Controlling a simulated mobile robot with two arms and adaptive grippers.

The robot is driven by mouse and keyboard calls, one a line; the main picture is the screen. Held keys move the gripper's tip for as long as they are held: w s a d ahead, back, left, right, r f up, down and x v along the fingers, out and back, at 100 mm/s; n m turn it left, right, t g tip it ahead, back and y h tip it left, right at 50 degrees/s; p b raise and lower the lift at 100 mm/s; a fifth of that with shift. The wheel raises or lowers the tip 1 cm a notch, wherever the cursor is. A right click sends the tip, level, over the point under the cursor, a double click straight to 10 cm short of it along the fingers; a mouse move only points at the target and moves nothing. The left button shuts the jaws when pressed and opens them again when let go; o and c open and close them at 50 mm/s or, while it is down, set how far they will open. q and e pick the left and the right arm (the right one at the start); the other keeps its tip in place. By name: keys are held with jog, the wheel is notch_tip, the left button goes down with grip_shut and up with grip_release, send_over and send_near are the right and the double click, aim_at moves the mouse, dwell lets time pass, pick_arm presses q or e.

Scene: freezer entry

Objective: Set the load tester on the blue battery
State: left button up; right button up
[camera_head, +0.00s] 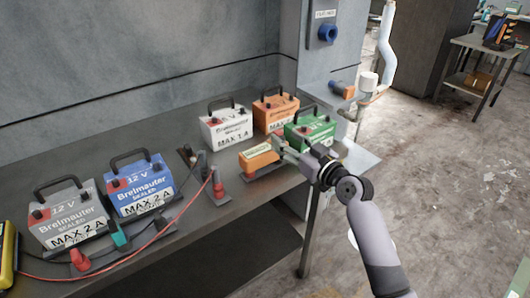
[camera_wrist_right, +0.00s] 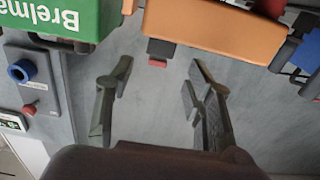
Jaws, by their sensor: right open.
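The blue battery (camera_head: 138,186) stands upright on the bench between two other items, with a black handle and a "MAX 2 A" label. A small orange box with a pale label (camera_head: 259,158), which looks like the load tester, sits on the bench in front of the green battery. It also shows along the top of the right wrist view (camera_wrist_right: 215,28). My right gripper (camera_head: 281,147) is just right of this box. In the right wrist view its open, empty fingers (camera_wrist_right: 161,66) point towards the box, which is beyond the fingertips. My left gripper is not in view.
A grey battery (camera_head: 68,217) stands left of the blue one. White (camera_head: 226,125), orange (camera_head: 275,108) and green (camera_head: 310,130) batteries stand further right. Red and black leads and clamps lie along the front. A yellow device (camera_head: 7,255) is at the left edge.

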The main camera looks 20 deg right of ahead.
aim_at(281, 134)
jog(key=x, duration=0.2)
jog(key=p+x, duration=0.1)
jog(key=x, duration=0.2)
jog(key=shift+w+d+f, duration=0.1)
jog(key=shift+w+f, duration=0.05)
jog(key=shift+f, duration=0.05)
grip_shut()
dwell(0.4)
dwell(0.4)
jog(key=shift+r, duration=0.15)
